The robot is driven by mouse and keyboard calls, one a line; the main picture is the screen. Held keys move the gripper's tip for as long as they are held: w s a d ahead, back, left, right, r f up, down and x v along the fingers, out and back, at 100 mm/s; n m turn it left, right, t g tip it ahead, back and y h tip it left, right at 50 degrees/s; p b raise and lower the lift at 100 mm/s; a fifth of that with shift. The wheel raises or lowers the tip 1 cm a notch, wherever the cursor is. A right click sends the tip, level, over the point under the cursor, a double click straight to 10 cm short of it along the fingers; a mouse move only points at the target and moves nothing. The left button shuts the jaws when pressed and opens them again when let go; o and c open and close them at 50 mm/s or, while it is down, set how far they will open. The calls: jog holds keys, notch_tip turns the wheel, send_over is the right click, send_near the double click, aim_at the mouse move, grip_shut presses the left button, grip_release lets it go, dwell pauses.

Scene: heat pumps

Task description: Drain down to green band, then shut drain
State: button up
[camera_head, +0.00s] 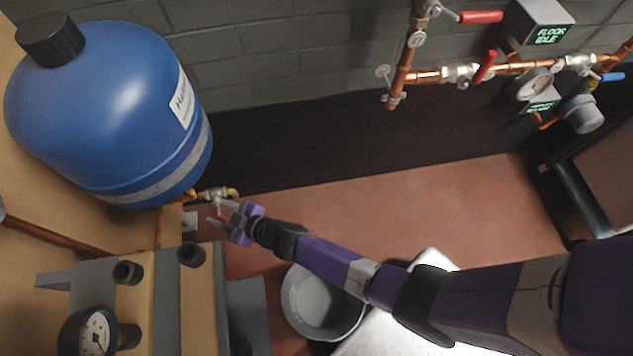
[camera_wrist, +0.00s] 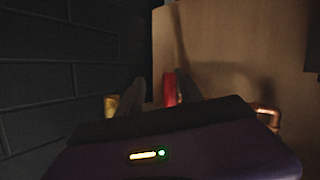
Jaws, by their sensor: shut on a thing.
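The drain valve (camera_head: 214,193) sits on copper pipe below the blue tank (camera_head: 110,110), with a brass outlet pointing right. My gripper (camera_head: 219,216) is at the valve, its fingers shut on the red drain handle (camera_head: 223,213). In the wrist view the red handle (camera_wrist: 170,88) stands between the dark fingers of my gripper (camera_wrist: 158,92), with brass (camera_wrist: 111,104) to the left. A gauge with a white dial (camera_head: 97,336) is at the bottom left, and a second gauge (camera_head: 533,85) is on the wall pipes. I cannot make out a green band on either dial. No water flow is discernible.
A grey bucket (camera_head: 318,306) stands on the floor under my arm. Wall pipes carry red-handled valves (camera_head: 485,67), a blue handle (camera_head: 611,77) and a box reading "FLOOR IDLE" (camera_head: 540,24). A grey unit with black fittings (camera_head: 191,254) is close below my gripper.

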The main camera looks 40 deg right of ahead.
jog(key=a+m+t+y+b, duration=0.1)
jog(key=b, duration=0.4)
jog(key=m+t+y+b, duration=0.1)
jog(key=t+b, duration=0.1)
jog(key=b, duration=0.4)
jog(key=shift+w+a+f, duration=0.15)
jog(key=shift+w+a, duration=0.2)
jog(key=shift+w, duration=0.05)
